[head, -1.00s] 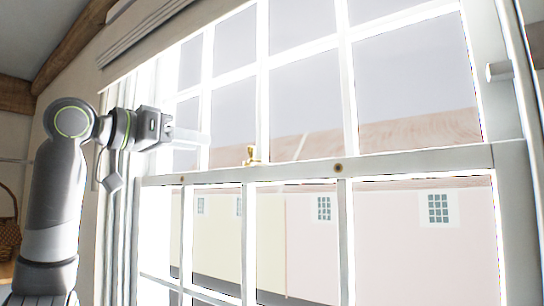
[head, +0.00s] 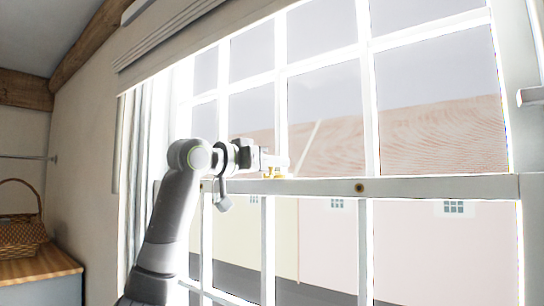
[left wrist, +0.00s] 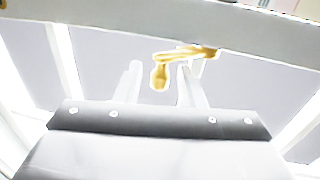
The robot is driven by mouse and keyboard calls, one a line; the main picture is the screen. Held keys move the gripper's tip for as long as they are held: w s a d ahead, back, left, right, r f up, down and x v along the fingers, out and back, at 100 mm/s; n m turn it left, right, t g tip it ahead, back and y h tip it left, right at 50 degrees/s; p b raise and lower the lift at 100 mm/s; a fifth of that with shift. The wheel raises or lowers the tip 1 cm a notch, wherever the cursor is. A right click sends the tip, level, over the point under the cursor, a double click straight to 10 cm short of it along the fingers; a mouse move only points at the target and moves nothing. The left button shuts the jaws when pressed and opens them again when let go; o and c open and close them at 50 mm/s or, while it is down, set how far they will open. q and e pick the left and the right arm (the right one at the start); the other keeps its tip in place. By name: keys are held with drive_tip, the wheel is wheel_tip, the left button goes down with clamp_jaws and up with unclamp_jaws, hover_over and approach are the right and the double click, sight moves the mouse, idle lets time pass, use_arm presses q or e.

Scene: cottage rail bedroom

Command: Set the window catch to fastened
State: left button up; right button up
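The brass window catch (head: 273,174) sits on the meeting rail (head: 425,187) of the white sash window. In the left wrist view the catch (left wrist: 185,54) shows as a gold lever with a rounded knob at its end. My left gripper (head: 284,162) is at the catch, coming from the left. My right gripper is in neither view.
A round brass fitting (head: 360,188) is on the rail to the right of the catch. A blind (head: 180,38) hangs across the window top. At the left, a wicker basket (head: 22,238) stands on a wooden-topped cabinet (head: 45,264).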

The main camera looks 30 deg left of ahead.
use_arm(q)
drive_tip(key=shift+w, duration=0.25)
drive_tip(key=shift+s, duration=0.1)
clamp_jaws()
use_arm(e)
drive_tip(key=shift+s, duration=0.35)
